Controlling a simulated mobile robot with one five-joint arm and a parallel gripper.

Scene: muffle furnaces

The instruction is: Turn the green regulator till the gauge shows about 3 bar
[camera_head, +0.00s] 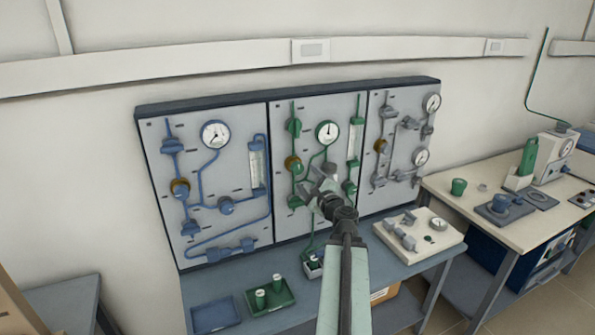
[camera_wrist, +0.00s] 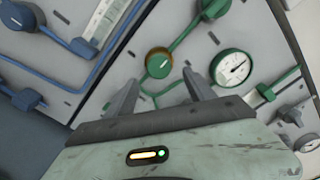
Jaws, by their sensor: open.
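The green regulator, a round green knob with a brass collar and a white mark, shows in the wrist view (camera_wrist: 158,65) and on the middle panel in the head view (camera_head: 293,164). The green-rimmed gauge (camera_head: 327,132) is up and right of it; it also shows in the wrist view (camera_wrist: 232,68). Its needle points about straight up in the head view; the numbers are too small to read. My gripper (camera_wrist: 160,78) is open and empty. In the wrist view the knob appears between and just beyond the fingertips, with no visible contact. In the head view my gripper (camera_head: 316,184) covers part of the green piping.
A blue-piped panel (camera_head: 160,140) stands left and a grey-piped panel (camera_head: 390,95) right. Below is a bench with a blue tray (camera_head: 214,317), a green tray (camera_head: 284,300) and a pale board (camera_head: 390,244) with fittings. A second table (camera_head: 470,200) is at the right.

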